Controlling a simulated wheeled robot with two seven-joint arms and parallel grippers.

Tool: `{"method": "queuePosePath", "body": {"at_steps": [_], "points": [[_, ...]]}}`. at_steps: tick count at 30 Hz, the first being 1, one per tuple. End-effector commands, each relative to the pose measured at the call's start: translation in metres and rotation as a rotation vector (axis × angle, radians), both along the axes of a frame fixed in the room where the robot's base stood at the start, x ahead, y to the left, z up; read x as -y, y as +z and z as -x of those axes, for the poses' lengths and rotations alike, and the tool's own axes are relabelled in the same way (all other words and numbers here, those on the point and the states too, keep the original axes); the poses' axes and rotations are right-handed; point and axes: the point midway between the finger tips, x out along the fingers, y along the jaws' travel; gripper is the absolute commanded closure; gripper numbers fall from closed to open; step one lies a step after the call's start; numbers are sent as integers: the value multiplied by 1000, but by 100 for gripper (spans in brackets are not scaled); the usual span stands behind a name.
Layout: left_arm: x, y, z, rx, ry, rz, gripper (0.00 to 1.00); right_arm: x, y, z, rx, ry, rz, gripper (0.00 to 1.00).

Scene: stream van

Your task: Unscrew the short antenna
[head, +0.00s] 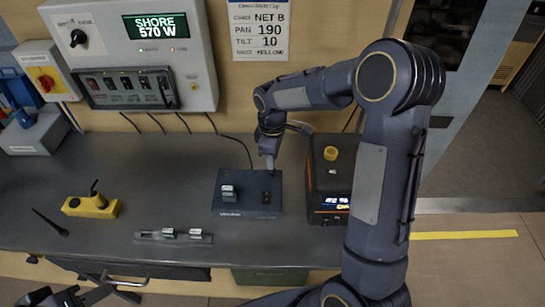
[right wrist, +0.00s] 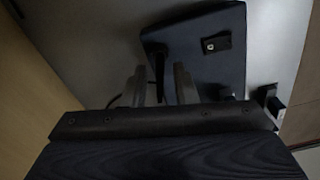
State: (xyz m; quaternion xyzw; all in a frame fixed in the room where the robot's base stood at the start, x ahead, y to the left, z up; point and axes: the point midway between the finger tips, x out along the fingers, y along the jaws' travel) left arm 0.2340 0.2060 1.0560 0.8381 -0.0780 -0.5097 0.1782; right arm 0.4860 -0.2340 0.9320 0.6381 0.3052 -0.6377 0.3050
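A dark blue box (head: 248,208) lies on the grey bench; it also shows in the right wrist view (right wrist: 210,72). A short black antenna (right wrist: 158,72) stands at the box in the right wrist view. My right gripper (head: 269,163) is over the box's back right part. Its fingers (right wrist: 159,85) are apart, one on each side of the antenna, with gaps visible. In the head view the gripper hides the antenna. The box also has a bare gold connector (right wrist: 208,45). My left gripper (head: 68,298) is partly visible at the bottom left, its fingers unclear.
A longer black antenna (head: 50,222) lies at the bench's left, beside a yellow device (head: 88,208). A metal rail (head: 175,238) lies near the front edge. A black power unit (head: 330,175) stands close to the box's right. The bench between the yellow device and box is clear.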

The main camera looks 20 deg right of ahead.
Motion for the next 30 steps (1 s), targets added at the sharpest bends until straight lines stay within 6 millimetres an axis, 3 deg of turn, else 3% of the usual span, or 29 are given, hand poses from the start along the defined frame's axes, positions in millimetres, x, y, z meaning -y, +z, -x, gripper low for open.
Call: {"method": "queuePosePath", "body": {"at_steps": [9,19,26,30], "points": [[0,-1,0,0,0,0,64,0,0,0,0,-25,0,74],[0,-7,0,0,0,0,64,0,0,0,1,-342,0,74],[0,-7,0,0,0,0,64,0,0,0,0,-364,0,74],[0,-7,0,0,0,0,64,0,0,0,0,-362,0,93]]}}
